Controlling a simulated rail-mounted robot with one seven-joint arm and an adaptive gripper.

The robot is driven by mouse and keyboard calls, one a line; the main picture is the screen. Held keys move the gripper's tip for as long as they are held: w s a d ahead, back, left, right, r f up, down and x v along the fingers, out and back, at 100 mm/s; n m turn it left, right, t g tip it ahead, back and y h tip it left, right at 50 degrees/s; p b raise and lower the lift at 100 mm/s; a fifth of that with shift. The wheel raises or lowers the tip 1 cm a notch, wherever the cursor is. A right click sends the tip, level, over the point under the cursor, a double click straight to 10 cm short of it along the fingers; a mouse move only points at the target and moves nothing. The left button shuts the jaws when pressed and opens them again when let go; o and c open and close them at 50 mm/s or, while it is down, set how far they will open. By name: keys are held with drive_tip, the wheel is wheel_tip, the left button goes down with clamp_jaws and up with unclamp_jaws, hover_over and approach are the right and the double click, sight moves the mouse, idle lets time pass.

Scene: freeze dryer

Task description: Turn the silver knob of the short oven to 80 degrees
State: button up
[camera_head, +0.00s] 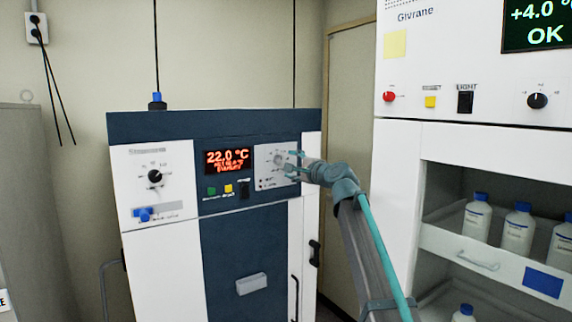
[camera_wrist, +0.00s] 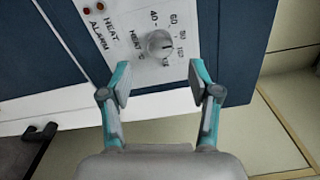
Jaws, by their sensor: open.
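The short oven (camera_head: 247,263) stands in the middle of the head view, with a dark blue top and front panel. Its red display (camera_head: 228,161) reads 22.0 °C. The silver knob (camera_wrist: 159,43) sits on a pale dial plate with printed numbers around it, 40 and 60 among them. The knob also shows in the head view (camera_head: 278,159), small, by my fingers. My gripper (camera_wrist: 160,85) is open and empty, its teal fingers spread. In the wrist view the knob lies just beyond the fingertips, roughly centred between them. Contact is not visible.
A black knob (camera_head: 155,176) is on the oven's left panel. Green and yellow buttons and a black switch (camera_head: 244,190) sit under the display. A tall white cabinet (camera_head: 398,183) with bottles on pull-out shelves stands at right, close to my arm.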

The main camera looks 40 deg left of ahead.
drive_tip(key=v, duration=0.6)
idle(0.3)
